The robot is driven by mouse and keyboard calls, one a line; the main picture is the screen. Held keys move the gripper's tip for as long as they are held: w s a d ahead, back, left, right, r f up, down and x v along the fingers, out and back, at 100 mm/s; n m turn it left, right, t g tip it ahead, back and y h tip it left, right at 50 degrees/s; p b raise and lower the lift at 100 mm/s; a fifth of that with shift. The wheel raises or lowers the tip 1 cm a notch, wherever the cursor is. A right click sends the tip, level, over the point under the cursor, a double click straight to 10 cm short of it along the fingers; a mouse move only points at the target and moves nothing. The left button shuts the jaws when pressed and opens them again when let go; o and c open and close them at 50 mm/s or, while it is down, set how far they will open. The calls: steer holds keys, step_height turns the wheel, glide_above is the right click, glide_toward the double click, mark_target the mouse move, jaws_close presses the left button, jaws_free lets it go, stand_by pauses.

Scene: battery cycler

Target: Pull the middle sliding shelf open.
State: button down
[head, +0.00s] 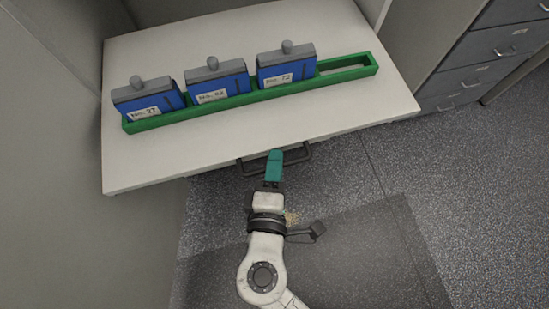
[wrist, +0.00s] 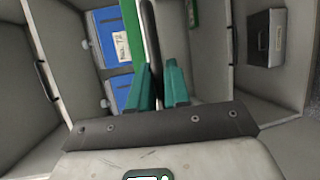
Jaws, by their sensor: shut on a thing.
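The white sliding shelf (head: 330,118) fills the upper part of the head view, with its front edge facing me. A black bar handle (head: 308,153) juts from the middle of that edge. My gripper (head: 275,154) has teal fingers and is shut on the handle near its middle. In the wrist view, the dark handle bar (wrist: 150,35) runs between the fingers of my gripper (wrist: 158,68). A green rack (head: 230,102) on the shelf holds three blue battery packs (head: 218,85) with grey tops. The rack's right-end slot is empty.
A grey cabinet wall (head: 130,225) stands close on the left. Grey drawers (head: 490,45) with handles stand at the upper right. A dark mat (head: 380,245) lies on the speckled floor below the shelf, and the floor at right is clear.

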steer(key=c, duration=1.2)
jaws_free()
steer(key=shift+o, duration=0.2)
steer(key=v, duration=1)
steer(key=shift+s, duration=0.35)
